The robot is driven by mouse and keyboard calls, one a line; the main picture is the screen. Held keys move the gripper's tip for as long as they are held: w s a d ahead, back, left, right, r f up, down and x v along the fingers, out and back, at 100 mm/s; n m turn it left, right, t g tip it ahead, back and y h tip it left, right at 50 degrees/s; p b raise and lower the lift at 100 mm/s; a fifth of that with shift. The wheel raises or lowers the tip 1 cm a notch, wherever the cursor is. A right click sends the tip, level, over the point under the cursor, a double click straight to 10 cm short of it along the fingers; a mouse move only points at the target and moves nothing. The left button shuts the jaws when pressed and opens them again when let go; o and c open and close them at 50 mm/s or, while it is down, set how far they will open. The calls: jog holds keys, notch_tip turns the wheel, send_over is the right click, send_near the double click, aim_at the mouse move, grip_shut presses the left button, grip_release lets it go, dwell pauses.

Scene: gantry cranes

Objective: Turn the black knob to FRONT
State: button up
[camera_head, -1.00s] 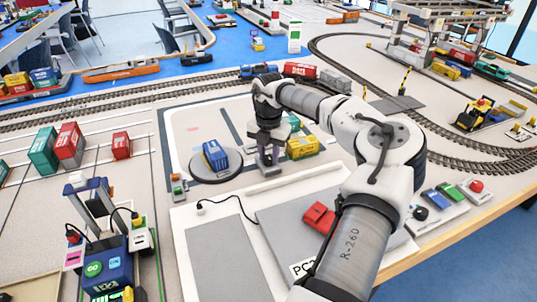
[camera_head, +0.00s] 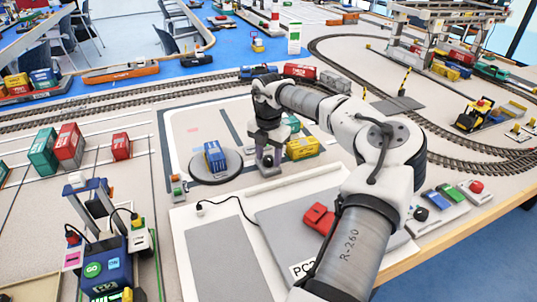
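A small dark round knob (camera_head: 268,171) on a grey block sits on the white-grey pad, right of the round turntable. It looks like the black knob, but its mark and any FRONT label are too small to read. My gripper (camera_head: 268,156) points down right above it, its fingers close to the knob's top. I cannot tell whether they touch it or how far apart they are. A blue container (camera_head: 215,157) stands on the grey turntable (camera_head: 216,178).
A yellow container (camera_head: 302,148) and a green one (camera_head: 292,123) stand close to my gripper's right. A small signal-like post (camera_head: 178,188) stands at the turntable's lower left. A panel (camera_head: 440,212) with a black round control and coloured buttons lies at the right edge.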

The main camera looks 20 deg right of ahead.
aim_at(268, 158)
jog(key=shift+o, duration=0.2)
notch_tip(268, 158, up, 14)
jog(key=shift+b, duration=0.45)
dwell(0.4)
